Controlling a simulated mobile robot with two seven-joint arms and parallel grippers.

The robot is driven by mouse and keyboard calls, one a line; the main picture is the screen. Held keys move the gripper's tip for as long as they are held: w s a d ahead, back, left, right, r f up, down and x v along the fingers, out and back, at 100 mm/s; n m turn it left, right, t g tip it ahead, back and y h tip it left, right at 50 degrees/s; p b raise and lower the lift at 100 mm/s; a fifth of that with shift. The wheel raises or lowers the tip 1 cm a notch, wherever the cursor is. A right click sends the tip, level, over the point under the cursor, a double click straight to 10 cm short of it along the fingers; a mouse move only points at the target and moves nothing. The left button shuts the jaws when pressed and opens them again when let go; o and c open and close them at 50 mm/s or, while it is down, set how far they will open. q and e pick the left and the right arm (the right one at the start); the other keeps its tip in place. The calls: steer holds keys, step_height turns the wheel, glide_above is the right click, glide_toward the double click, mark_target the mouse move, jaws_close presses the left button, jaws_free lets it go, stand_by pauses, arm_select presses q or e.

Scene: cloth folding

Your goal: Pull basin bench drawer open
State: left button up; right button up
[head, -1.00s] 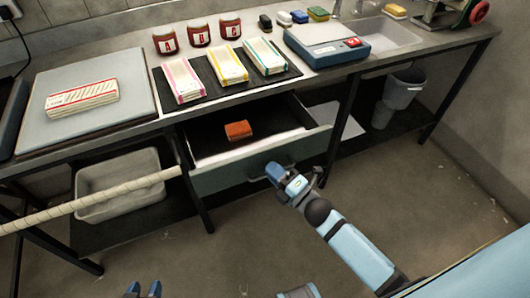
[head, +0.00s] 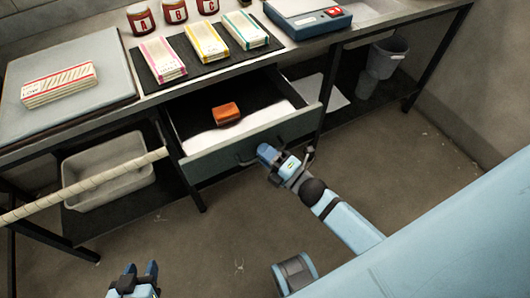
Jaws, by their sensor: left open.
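The bench drawer (head: 215,160) is open in the head view, its grey front standing well out from the bench. An orange-brown block (head: 227,113) lies inside it, near a white area of the drawer floor. My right gripper (head: 268,154) is at the drawer handle (head: 244,161), in the middle of the front, and appears shut on it; the fingers partly hide the handle. My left gripper (head: 137,270) is open and empty, low at the left over the floor, away from the drawer.
The benchtop above holds a black mat (head: 160,74) with several striped packets, jars, a blue scale (head: 307,18) and a grey board (head: 105,95) with a folded cloth. A pale bin (head: 110,180) sits on the lower shelf behind a wrapped pole (head: 80,186). The floor before the drawer is clear.

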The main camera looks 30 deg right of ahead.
steer(key=v, duration=1.4)
